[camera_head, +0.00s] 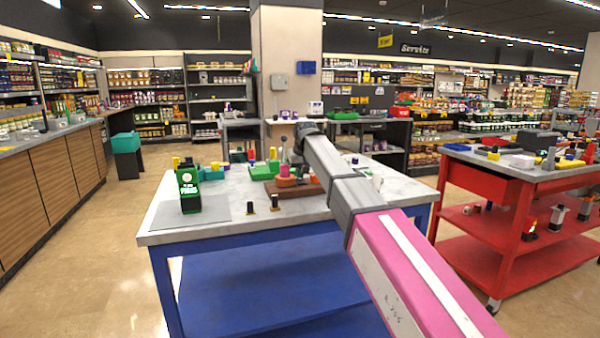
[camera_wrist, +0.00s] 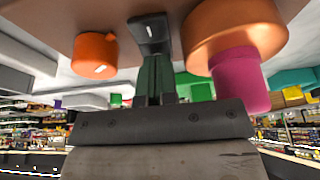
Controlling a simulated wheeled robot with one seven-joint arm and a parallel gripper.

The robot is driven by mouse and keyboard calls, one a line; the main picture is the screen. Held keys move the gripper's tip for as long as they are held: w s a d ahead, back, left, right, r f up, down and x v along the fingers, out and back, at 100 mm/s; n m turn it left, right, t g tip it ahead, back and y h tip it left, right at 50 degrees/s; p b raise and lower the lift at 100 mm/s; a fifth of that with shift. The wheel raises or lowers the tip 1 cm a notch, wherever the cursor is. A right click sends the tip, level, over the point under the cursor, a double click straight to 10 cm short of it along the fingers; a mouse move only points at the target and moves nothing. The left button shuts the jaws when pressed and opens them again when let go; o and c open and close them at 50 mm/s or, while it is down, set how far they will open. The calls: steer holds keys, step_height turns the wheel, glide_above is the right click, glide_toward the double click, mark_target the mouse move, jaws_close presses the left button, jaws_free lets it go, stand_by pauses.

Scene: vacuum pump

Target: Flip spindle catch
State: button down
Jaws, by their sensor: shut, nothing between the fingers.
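In the wrist view the fingers of my gripper (camera_wrist: 154,62) are together and point up the picture. A dark grey lever-like piece (camera_wrist: 150,28) sits right at the fingertips; I cannot tell whether they touch it. It may be the spindle catch, but this is unclear. A small orange knob (camera_wrist: 95,54) is to its left. A large copper-orange cylinder (camera_wrist: 228,28) with a magenta cylinder (camera_wrist: 240,82) is to its right. In the head view, the brown board (camera_head: 300,191) with orange round parts (camera_head: 285,181) is on the table. My arm's end is over it, and the fingers cannot be made out.
The blue-framed table (camera_head: 180,232) also bears a green-and-black box (camera_head: 189,190) on a grey mat, small black-and-gold pieces (camera_head: 275,202) and green blocks (camera_head: 262,171). A red cart (camera_head: 500,190) with parts stands at the right. The table's front left is mostly clear.

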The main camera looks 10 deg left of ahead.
steer(key=shift+w+a+f, duration=0.1)
steer(key=shift+w+f, duration=0.1)
steer(key=shift+f, duration=0.15)
steer(key=shift+s, duration=0.15)
steer(key=shift+s+d, duration=0.5)
steer(key=shift+s, duration=0.1)
steer(key=shift+r, duration=0.15)
steer(key=shift+w+r, duration=0.1)
steer(key=shift+r, duration=0.35)
steer(key=v, duration=1.3)
steer(key=shift+w+a, duration=0.2)
steer(key=shift+a, duration=0.05)
steer(key=shift+w+r, duration=0.1)
steer(key=shift+r, duration=0.05)
steer(key=shift+w+r, duration=0.2)
steer(key=shift+w, duration=0.3)
